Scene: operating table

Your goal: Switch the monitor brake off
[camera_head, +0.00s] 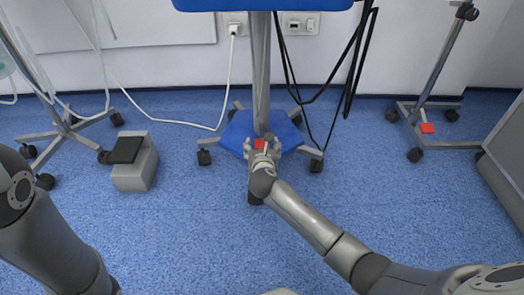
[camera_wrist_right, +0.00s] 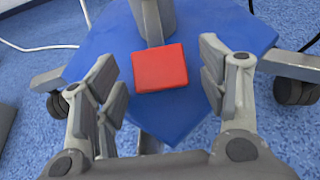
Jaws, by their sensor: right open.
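The monitor stand has a blue base (camera_head: 283,129) on castors, with a grey pole (camera_head: 261,75) rising from it. A red brake pedal (camera_wrist_right: 160,68) sits on the blue base in front of the pole; in the head view the red pedal (camera_head: 259,144) is partly hidden by my right gripper. My right gripper (camera_head: 264,150) is open and empty. In the right wrist view its fingers (camera_wrist_right: 164,75) stand apart to the left and right of the pedal. I cannot tell whether they touch it. My left arm shows at the left, but its gripper is out of view.
A grey foot pedal box (camera_head: 136,170) stands on the floor at left, beside a wheeled stand (camera_head: 62,130). Another wheeled stand with a red pedal (camera_head: 427,128) is at right, near a grey cabinet (camera_head: 508,150). Cables hang by the pole. Blue floor is clear in front.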

